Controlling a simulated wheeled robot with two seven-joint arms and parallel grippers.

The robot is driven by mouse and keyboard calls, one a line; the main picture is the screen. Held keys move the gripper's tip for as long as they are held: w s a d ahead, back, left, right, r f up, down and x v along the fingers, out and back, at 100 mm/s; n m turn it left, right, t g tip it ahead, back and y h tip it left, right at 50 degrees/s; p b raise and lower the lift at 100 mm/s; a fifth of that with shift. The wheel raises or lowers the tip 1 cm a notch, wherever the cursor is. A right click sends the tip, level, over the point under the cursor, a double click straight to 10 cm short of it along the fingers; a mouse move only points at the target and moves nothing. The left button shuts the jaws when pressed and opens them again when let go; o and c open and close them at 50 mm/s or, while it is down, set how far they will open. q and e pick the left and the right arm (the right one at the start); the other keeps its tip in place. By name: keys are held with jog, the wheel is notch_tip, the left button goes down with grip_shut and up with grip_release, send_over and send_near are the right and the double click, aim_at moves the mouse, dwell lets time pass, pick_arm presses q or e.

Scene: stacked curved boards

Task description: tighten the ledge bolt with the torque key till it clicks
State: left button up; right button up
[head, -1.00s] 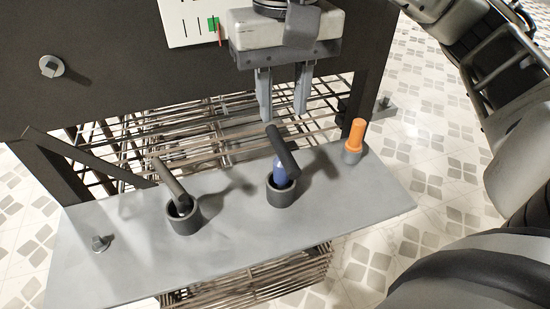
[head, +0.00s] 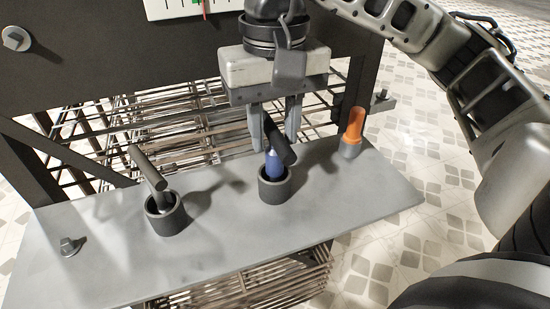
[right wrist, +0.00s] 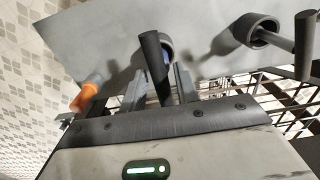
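A T-handled key with a blue shaft (head: 274,165) stands in a dark cup (head: 275,188) on the grey ledge (head: 225,245). A second T-handled key with a grey shaft (head: 150,168) leans in another cup (head: 166,220) to its left. I cannot tell by marking which is the torque key. A bolt (head: 70,246) sits at the ledge's left end. My right gripper (head: 275,137) is open, its fingers on either side of the blue key's dark handle. In the right wrist view that handle (right wrist: 152,60) lies between the fingers (right wrist: 160,88), with gaps. My left gripper is out of view.
An orange-topped piece (head: 355,125) stands at the ledge's right end. Other bolts sit on the side bracket (head: 380,96) and the dark upright panel (head: 15,38). A white scale (head: 180,8) is on the panel. Wire racks (head: 150,125) lie behind the ledge.

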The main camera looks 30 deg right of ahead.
grip_shut()
jog(key=shift+r+p, duration=0.85)
jog(key=shift+r, duration=0.45)
jog(key=shift+r+p, duration=1.6)
jog(key=shift+r, duration=0.15)
